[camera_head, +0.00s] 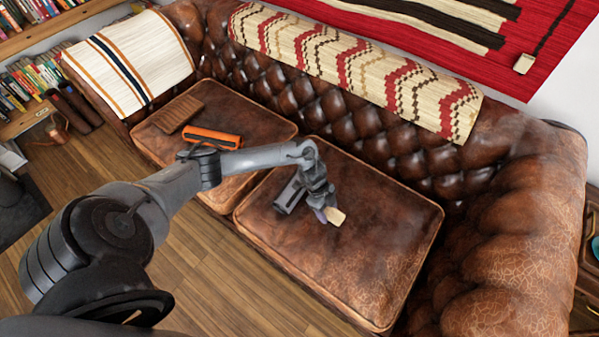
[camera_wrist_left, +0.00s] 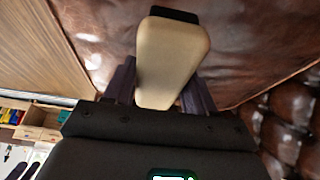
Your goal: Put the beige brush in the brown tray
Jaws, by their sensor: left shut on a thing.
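The beige brush (camera_head: 336,217) is at the tip of my left gripper (camera_head: 325,211), over the right seat cushion of a brown leather sofa. In the left wrist view the beige brush (camera_wrist_left: 172,60) sits between the two purple-grey fingers of my left gripper (camera_wrist_left: 160,88), which is shut on it. Its far end is black. I cannot tell whether the brush touches the cushion. The brown tray (camera_head: 178,113), ribbed and flat-looking, lies on the left seat cushion, well to the left of the gripper. My right gripper is not in view.
An orange object (camera_head: 212,137) lies on the left cushion, close to the tray and partly behind my left arm. The right cushion (camera_head: 385,235) is otherwise clear. The tufted sofa back (camera_head: 330,115) rises behind, draped with a patterned blanket (camera_head: 350,65).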

